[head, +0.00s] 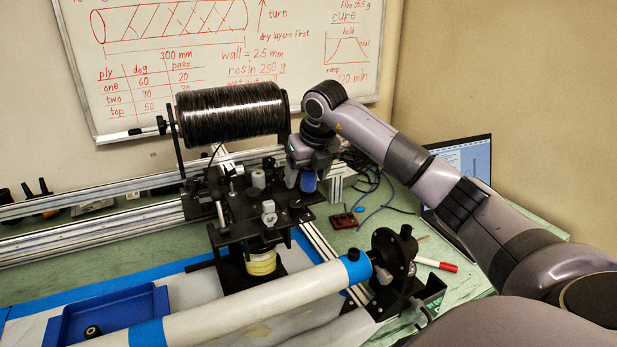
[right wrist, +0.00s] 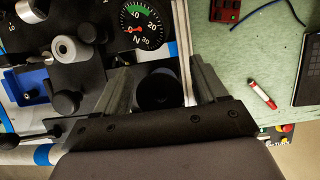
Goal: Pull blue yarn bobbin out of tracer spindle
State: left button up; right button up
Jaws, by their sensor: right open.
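The blue yarn bobbin (head: 308,182) shows as a small blue piece at the right end of the black winding carriage (head: 240,207), directly below my right gripper (head: 307,166). The spindle itself is hidden by the gripper and carriage. In the right wrist view, my right gripper (right wrist: 163,90) is open, its fingers on either side of a dark round top (right wrist: 157,92). Contact cannot be told. My left gripper is not in view.
A large black tow spool (head: 230,110) hangs behind the carriage. A white tube (head: 240,305) with blue tape crosses in front. A dial gauge (right wrist: 141,25) sits close to the fingers. A laptop (head: 465,160), red box (head: 343,220) and marker (head: 436,264) lie to the right.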

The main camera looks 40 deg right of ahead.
jog(key=c, duration=1)
jog(key=shift+r, duration=0.1)
jog(key=shift+c, duration=0.2)
